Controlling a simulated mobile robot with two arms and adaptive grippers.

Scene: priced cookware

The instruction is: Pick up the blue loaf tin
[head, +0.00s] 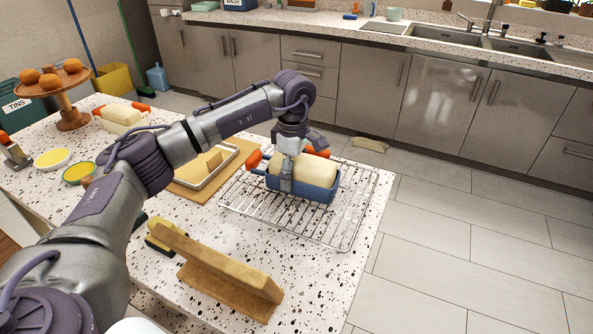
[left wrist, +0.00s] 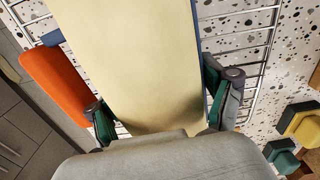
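The blue loaf tin (head: 318,191) stands upright on a wire cooling rack (head: 343,222), with a pale loaf (head: 311,168) in it and orange grips at its ends. My left gripper (head: 287,176) points down over the tin's left part, with one finger in front of its near side. In the left wrist view, the fingers of my left gripper (left wrist: 163,112) stand apart on either side of the pale loaf (left wrist: 140,60). Rack wires show between finger and loaf, so it looks open. An orange grip (left wrist: 58,85) is beside the left finger. My right gripper is not in view.
A baking tray (head: 212,168) lies left of the rack. A brown wooden stand (head: 222,272) and a yellow-topped brush (head: 165,240) are in front. Another pale tin with a loaf (head: 122,115) and a cake stand (head: 70,112) are farther left. The counter's right edge is close to the rack.

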